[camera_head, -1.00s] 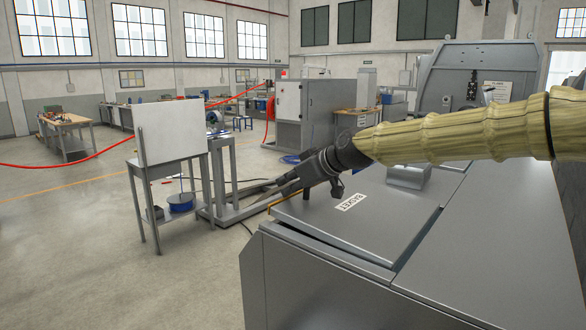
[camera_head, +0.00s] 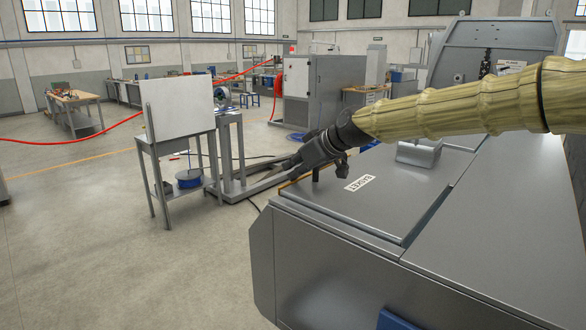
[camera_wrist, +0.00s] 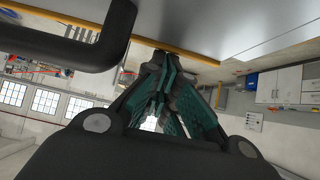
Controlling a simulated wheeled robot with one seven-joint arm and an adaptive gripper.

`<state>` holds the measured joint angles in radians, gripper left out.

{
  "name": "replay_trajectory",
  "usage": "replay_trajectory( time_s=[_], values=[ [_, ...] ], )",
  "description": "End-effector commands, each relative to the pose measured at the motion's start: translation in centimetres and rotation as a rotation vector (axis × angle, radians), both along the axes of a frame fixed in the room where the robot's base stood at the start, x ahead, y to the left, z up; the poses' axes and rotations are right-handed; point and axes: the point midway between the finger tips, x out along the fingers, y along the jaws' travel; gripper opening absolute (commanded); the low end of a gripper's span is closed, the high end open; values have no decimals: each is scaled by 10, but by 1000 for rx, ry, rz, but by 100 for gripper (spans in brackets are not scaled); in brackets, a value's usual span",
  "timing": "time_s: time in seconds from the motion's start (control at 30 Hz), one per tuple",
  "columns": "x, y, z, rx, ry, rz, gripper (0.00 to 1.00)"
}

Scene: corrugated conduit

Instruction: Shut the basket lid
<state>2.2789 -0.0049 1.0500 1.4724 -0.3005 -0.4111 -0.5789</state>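The basket lid (camera_head: 385,205) is a flat grey panel with a white BASKET label, on top of the grey machine. It lies nearly level with the machine top, with a thin dark seam along its front edge. My gripper (camera_head: 291,163) is over the lid's far-left edge, tilted down. In the wrist view my gripper (camera_wrist: 163,62) has its teal-padded fingers drawn together, with nothing seen between them. Their tips are close to the yellow edge strip (camera_wrist: 205,58) beside a grey panel; contact is unclear. A dark bent bar (camera_wrist: 95,50) crosses the wrist view's upper left.
A grey block (camera_head: 420,153) stands at the lid's back right. The fixed machine top (camera_head: 500,225) is to the right. A small table (camera_head: 178,146) with a white panel stands left on open floor. A blue part (camera_head: 397,321) shows at the bottom edge.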

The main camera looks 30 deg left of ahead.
Motion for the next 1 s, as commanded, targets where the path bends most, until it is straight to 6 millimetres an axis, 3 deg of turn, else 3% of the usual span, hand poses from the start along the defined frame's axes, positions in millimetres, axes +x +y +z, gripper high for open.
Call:
replay_trajectory(
  time_s=[0.07, 0.37, 0.47, 1.0],
  values=[
    [0, -3, 2, -10, 5, 0, 0],
    [1, -3, 42, -1, -4, -6, 0],
    [0, -11, 44, 0, -3, -7, 0],
    [-10, -64, 99, 3, -4, -9, 0]
  ],
)
